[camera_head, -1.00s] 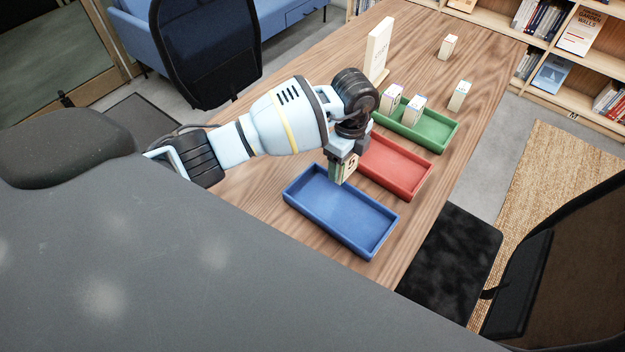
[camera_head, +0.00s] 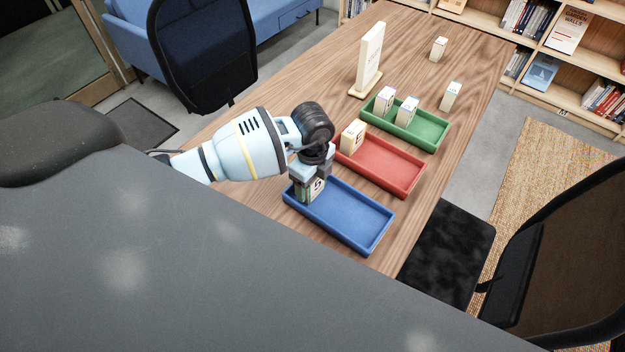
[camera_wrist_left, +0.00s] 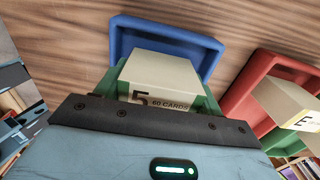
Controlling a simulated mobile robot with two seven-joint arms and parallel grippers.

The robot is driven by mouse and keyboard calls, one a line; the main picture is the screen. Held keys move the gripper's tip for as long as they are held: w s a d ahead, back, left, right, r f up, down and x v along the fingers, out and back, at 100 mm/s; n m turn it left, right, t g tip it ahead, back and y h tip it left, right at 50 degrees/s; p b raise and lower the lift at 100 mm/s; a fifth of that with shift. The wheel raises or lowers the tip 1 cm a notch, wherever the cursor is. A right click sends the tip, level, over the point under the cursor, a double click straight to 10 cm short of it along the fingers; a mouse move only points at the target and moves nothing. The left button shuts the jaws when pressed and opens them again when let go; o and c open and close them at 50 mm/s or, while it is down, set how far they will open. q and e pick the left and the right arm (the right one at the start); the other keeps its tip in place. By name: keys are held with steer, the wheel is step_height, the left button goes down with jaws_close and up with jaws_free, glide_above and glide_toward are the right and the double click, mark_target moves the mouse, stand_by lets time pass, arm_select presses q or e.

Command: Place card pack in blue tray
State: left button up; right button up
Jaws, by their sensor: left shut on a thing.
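My left gripper (camera_head: 308,185) is shut on a cream card pack (camera_head: 316,187) at the left end of the blue tray (camera_head: 350,222). The pack looks upright. In the left wrist view the card pack (camera_wrist_left: 163,83) shows "5" and "60 CARDS" between the green fingers, with the blue tray (camera_wrist_left: 150,35) behind it. The pack overlaps the tray in both views; I cannot tell whether its bottom touches the tray floor. The rest of the blue tray is empty. My right gripper is not in view.
A red tray (camera_head: 395,172) beside the blue one holds one cream pack (camera_head: 352,137) at its left end. A green tray (camera_head: 425,133) holds two packs. Two packs (camera_head: 439,48) (camera_head: 451,96) and an upright sign (camera_head: 370,55) stand on the wooden table (camera_head: 420,25).

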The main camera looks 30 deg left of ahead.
arm_select(q)
steer(key=shift+f, duration=0.1)
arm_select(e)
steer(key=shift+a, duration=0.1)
arm_select(q)
steer(key=o, duration=0.7)
steer(key=shift+o, duration=0.2)
steer(key=shift+r, duration=0.2)
step_height(320, 180, up, 11)
steer(key=shift+w+r+p, duration=0.1)
steer(key=shift+p, duration=0.55)
steer(key=shift+r, duration=0.3)
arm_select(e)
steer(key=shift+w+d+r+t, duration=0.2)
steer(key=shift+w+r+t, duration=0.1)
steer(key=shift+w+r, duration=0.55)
